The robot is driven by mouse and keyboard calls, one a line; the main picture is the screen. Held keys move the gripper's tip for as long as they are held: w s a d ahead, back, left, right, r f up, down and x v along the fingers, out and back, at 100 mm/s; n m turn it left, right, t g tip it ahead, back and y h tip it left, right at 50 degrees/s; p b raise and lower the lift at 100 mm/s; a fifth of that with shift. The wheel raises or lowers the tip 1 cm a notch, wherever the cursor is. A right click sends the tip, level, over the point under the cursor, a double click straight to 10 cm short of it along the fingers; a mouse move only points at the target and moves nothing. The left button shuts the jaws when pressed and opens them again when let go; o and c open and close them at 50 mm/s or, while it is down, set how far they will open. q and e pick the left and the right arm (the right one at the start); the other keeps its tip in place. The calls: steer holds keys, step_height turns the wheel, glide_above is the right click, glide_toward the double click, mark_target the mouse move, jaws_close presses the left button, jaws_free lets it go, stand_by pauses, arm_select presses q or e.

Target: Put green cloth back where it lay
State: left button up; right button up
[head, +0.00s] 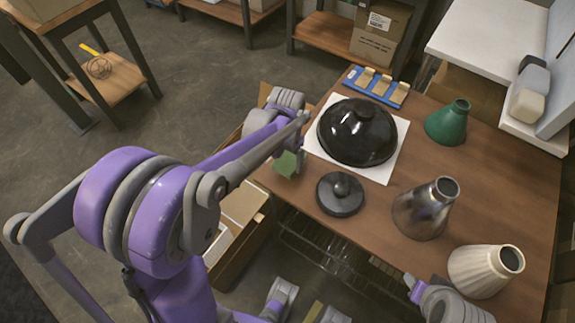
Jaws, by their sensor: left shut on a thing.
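The green cloth (287,164) is a small folded piece at the left edge of the wooden table, beside the white sheet. My left gripper (299,161) is shut on it, with the forearm partly covering the view. I cannot tell whether the cloth touches the tabletop. A grey and purple part of my right arm shows at the bottom right, near the cream shade; its fingers cannot be made out.
A black shade (357,133) lies on the white sheet (391,166). A black lamp base (340,194), green shade (447,123), glassy shade (425,209) and cream shade (485,270) stand on the table (500,190). A blue tray (376,86) is at the back. An open box (240,240) stands below.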

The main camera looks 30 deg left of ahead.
mark_target(287, 163)
arm_select(q)
steer(key=shift+f, duration=1.55)
steer(key=shift+f+b, duration=0.2)
steer(key=shift+b, duration=0.15)
steer(key=o, duration=0.9)
steer(key=shift+r, duration=0.1)
